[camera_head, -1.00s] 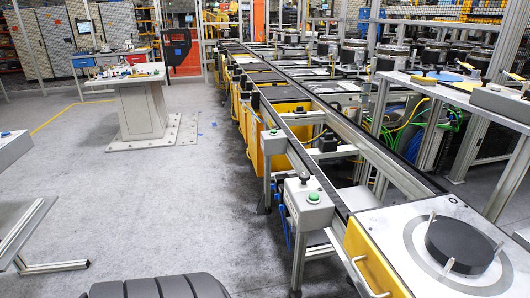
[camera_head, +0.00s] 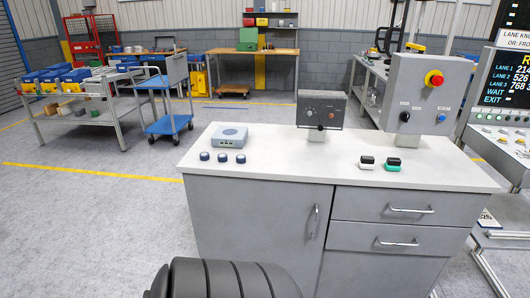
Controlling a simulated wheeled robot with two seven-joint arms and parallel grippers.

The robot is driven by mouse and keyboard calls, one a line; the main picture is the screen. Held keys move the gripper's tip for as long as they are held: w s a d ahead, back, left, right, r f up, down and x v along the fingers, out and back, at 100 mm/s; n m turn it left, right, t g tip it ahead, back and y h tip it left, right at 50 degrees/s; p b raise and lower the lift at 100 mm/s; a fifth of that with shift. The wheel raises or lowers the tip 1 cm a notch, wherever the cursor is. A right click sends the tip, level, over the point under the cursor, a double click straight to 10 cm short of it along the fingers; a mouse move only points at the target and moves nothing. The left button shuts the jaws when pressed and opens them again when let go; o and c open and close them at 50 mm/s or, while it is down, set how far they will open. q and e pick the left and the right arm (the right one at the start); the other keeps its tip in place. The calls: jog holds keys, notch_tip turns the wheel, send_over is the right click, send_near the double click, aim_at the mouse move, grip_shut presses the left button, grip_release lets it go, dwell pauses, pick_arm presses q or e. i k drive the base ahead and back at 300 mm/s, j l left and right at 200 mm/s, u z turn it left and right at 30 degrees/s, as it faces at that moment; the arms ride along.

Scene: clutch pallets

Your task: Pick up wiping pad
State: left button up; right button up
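I cannot pick out a wiping pad for certain in the head view. Two small black-topped items lie on the white top of a grey cabinet (camera_head: 265,165), right of its middle. One item has a white base (camera_head: 367,163) and the other a green base (camera_head: 393,166). They stand side by side, and I cannot tell what they are. Neither of my grippers is in view.
On the cabinet stand a blue-grey box (camera_head: 229,137), several dark round knobs (camera_head: 222,157), a dial panel (camera_head: 321,109) and a grey control box (camera_head: 427,93). A blue trolley (camera_head: 166,105) and a loaded table (camera_head: 84,110) stand behind left. The left floor is clear.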

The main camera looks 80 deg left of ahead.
aim_at(365, 162)
jog(key=u, duration=1.8)
